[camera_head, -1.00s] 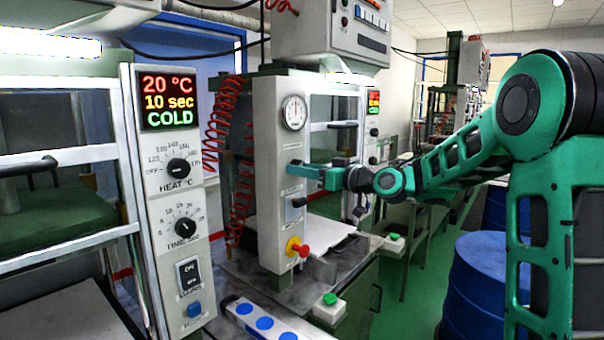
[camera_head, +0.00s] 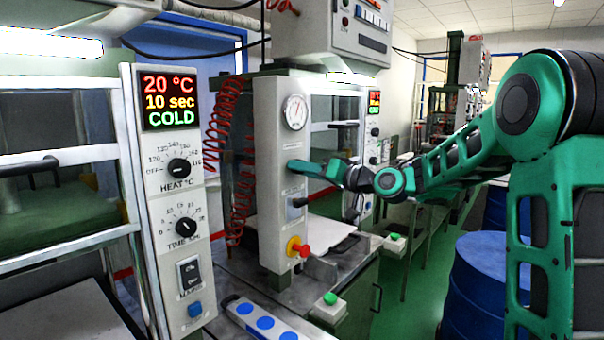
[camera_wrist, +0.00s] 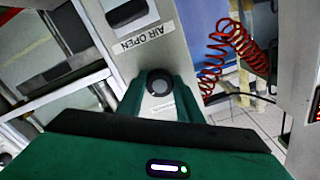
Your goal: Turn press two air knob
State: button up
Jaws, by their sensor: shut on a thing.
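The air knob (camera_wrist: 160,82) of the second press is a dark round knob on the white front post (camera_head: 282,215). In the wrist view it sits between the two green fingers of my gripper (camera_wrist: 160,98), which is shut on it. In the head view my gripper (camera_head: 293,165) reaches the post from the right, below the round gauge (camera_head: 295,112), and hides the knob. The wrist view is tilted against the post, and an "AIR OPEN" label (camera_wrist: 143,38) shows beyond the knob.
A red and yellow emergency button (camera_head: 298,247) and a dark switch (camera_head: 297,202) sit lower on the post. Red coiled hoses (camera_head: 243,180) hang to its left. The nearer press panel (camera_head: 178,200) stands at left. Blue drums (camera_head: 485,290) stand at right.

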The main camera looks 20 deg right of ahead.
jog(key=shift+w+d, duration=0.1)
jog(key=shift+d, duration=0.1)
jog(key=o, duration=1)
jog(key=shift+o, duration=0.2)
jog(key=shift+a, duration=0.1)
jog(key=v, duration=1)
jog(key=shift+s+d, duration=0.25)
jog(key=shift+s, duration=0.05)
